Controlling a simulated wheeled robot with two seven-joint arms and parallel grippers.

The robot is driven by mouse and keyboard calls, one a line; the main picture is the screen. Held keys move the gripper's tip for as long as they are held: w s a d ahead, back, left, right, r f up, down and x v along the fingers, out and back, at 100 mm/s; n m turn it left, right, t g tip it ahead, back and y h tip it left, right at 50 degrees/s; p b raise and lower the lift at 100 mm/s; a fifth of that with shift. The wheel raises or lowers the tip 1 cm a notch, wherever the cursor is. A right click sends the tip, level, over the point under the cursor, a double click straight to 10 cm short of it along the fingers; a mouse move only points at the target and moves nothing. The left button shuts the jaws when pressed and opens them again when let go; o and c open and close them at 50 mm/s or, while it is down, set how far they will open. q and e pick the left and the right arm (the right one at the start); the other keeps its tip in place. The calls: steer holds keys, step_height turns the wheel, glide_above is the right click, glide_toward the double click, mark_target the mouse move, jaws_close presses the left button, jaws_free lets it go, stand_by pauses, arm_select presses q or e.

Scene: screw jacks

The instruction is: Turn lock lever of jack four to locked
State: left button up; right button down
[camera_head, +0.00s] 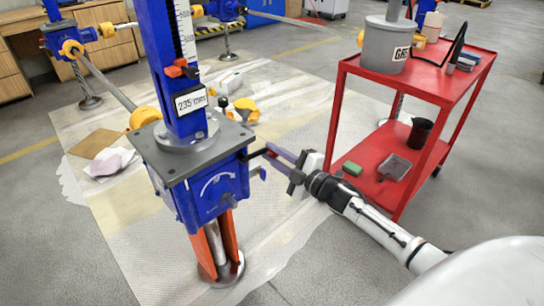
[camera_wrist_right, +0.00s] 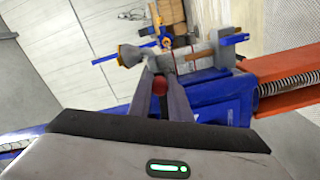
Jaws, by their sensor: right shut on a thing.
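The near jack has a blue body (camera_head: 212,196) under a grey top plate (camera_head: 180,160). A label reading 235 mm (camera_head: 190,101) is on its upright blue column; I see no jack number. My right gripper (camera_head: 268,154) reaches in from the right to the side of the blue body. In the right wrist view my right gripper (camera_wrist_right: 161,80) is shut on a red knob (camera_wrist_right: 159,86), which looks like the end of the lock lever. The rest of the lever is mostly hidden by the fingers, so its angle is unclear. My left gripper is not in view.
A red cart (camera_head: 428,88) with a grey drum (camera_head: 385,45) stands right of the jack, close behind my right arm. A pale mat (camera_head: 110,225) lies under the jack, with rags and yellow parts beyond. Open floor lies in front.

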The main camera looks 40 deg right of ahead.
steer(key=shift+d+r+n, duration=0.2)
steer(key=shift+r+n, duration=0.3)
steer(key=shift+r, duration=0.35)
steer(key=shift+w, duration=0.1)
steer(key=c, duration=1.7)
jaws_free()
steer(key=shift+r, duration=0.1)
steer(key=shift+o, duration=0.2)
steer(key=shift+a, duration=0.1)
steer(key=shift+s+f, duration=0.2)
